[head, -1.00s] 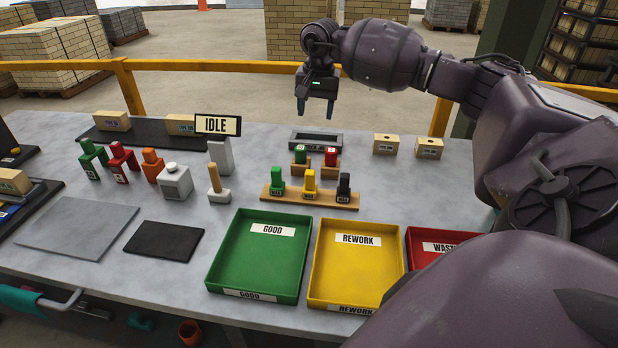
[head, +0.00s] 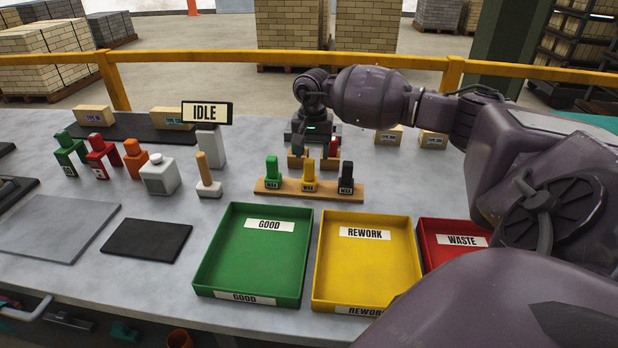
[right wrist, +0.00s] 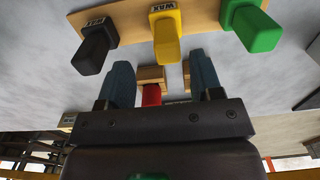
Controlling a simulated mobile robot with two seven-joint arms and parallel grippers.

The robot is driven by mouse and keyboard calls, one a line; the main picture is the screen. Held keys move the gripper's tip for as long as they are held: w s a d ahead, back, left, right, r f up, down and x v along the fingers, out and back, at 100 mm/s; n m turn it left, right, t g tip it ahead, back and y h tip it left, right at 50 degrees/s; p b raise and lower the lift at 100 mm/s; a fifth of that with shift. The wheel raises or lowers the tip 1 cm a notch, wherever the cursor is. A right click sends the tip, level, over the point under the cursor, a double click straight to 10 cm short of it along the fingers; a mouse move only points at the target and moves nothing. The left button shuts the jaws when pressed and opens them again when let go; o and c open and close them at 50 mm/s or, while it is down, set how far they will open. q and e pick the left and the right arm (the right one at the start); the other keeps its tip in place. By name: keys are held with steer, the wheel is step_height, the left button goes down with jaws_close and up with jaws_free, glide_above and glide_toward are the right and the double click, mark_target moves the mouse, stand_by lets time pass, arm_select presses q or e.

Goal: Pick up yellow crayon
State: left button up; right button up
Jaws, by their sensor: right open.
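The yellow crayon (head: 309,169) stands upright in the middle of a wooden holder (head: 267,187), between a green crayon (head: 272,170) and a black crayon (head: 346,175). My right gripper (head: 313,152) is just behind the holder, open and pointing down. In the right wrist view, the open right gripper (right wrist: 163,72) has its two blue-grey fingers apart, with the yellow crayon (right wrist: 166,42) just beyond the gap and not between them. A red-topped block (right wrist: 151,95) shows through the gap. My left gripper is not in view.
A green GOOD tray (head: 205,235), a yellow REWORK tray (head: 365,270) and a red WASTE tray (head: 455,255) lie in front of the holder.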

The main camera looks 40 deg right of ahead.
mark_target(309, 160)
steer(key=shift+w+a+f, duration=0.1)
steer(key=shift+w+f, duration=0.1)
steer(key=shift+f, duration=1.4)
steer(key=shift+w+a+f, duration=0.1)
steer(key=shift+w+f, duration=0.05)
steer(key=shift+f, duration=1.4)
steer(key=c, duration=1)
steer(key=shift+r, duration=0.15)
